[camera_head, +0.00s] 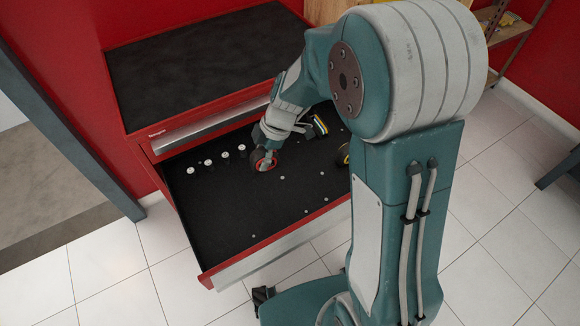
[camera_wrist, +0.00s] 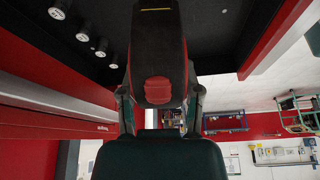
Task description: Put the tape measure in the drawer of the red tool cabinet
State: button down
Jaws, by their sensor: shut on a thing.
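The red tool cabinet (camera_head: 128,98) stands against the wall with its black-lined drawer (camera_head: 235,228) pulled open. My gripper (camera_head: 266,152) reaches down into the drawer near its back, shut on a black and red tape measure (camera_head: 258,161). In the wrist view the tape measure (camera_wrist: 158,50) sits between the two fingers of my gripper (camera_wrist: 160,100). The tape measure is low over the drawer floor; I cannot tell whether it touches it. My arm hides the drawer's right end.
Several white-topped round pieces (camera_head: 208,162) stand in the drawer's back left. A striped item (camera_head: 319,125) and a yellow and black item (camera_head: 343,155) lie toward its right. Small pale discs (camera_head: 282,178) dot the floor. The drawer's front left is clear.

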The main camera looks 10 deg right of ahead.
jog(key=w+d+f, duration=0.1)
jog(key=d+f, duration=0.1)
jog(key=d, duration=0.1)
jog(key=w+d+f, duration=0.1)
jog(key=d+f, duration=0.2)
jog(key=d, duration=0.1)
jog(key=d+f, duration=0.2)
jog(key=d, duration=0.1)
jog(key=shift+w+d+f, duration=0.2)
jog(key=shift+w, duration=0.2)
jog(key=shift+w+d+f, duration=0.1)
jog(key=shift+d+f, duration=0.15)
jog(key=shift+f, duration=0.2)
jog(key=shift+w+d+f, duration=0.1)
jog(key=shift+d+f, duration=0.05)
jog(key=shift+f, duration=0.8)
jog(key=shift+d+f, duration=0.15)
jog(key=shift+f, duration=0.75)
jog(key=shift+c, duration=1.5)
grip_release()
